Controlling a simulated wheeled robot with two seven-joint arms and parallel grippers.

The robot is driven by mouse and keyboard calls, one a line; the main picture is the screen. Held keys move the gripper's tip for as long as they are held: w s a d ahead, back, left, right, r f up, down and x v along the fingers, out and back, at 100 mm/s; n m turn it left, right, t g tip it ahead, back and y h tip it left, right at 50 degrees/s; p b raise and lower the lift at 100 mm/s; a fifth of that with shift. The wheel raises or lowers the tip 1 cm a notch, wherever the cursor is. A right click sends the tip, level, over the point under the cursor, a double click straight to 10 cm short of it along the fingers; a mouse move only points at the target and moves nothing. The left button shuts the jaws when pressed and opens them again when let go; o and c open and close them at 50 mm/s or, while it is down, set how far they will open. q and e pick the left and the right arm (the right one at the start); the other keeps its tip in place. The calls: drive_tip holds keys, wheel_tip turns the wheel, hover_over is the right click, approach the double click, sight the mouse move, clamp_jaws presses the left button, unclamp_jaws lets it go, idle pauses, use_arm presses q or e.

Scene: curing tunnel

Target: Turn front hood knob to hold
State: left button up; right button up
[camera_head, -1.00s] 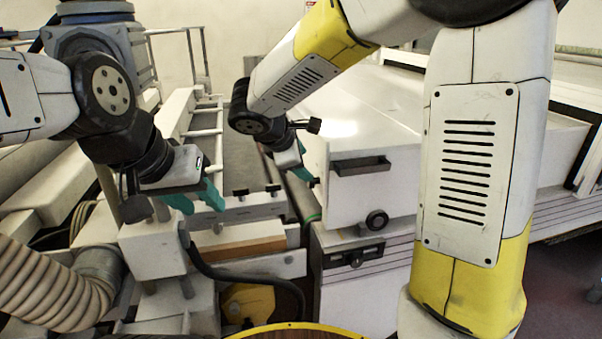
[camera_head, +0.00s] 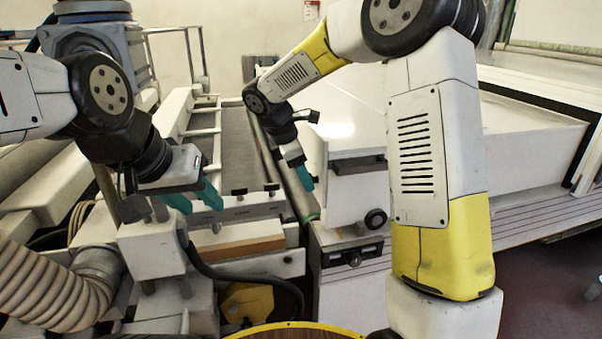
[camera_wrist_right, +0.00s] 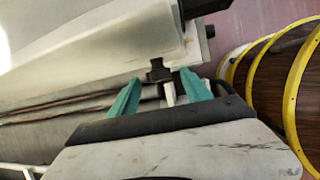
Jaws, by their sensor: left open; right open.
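The white hood (camera_head: 430,135) has a black bar handle (camera_head: 358,165) and a round black knob (camera_head: 375,218) on its front end. Which way the knob is turned is too small to tell. My right gripper (camera_head: 304,178), with teal fingers, points down beside the hood's left edge, left of the handle and knob. In the right wrist view my right gripper (camera_wrist_right: 162,80) is open, with a small black fitting (camera_wrist_right: 160,72) on a pale stem showing between its fingers; I cannot tell whether they touch. My left gripper (camera_head: 200,198) is open and empty above the left machine.
A cross bar (camera_head: 240,211) with small black knobs lies between the grippers. A black lever plate (camera_head: 355,257) is below the hood. A ribbed hose (camera_head: 50,290) is at lower left. Yellow-rimmed round rings (camera_wrist_right: 290,85) show at the right of the wrist view.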

drive_tip(key=shift+d+f, duration=0.1)
drive_tip(key=shift+f, duration=0.15)
clamp_jaws()
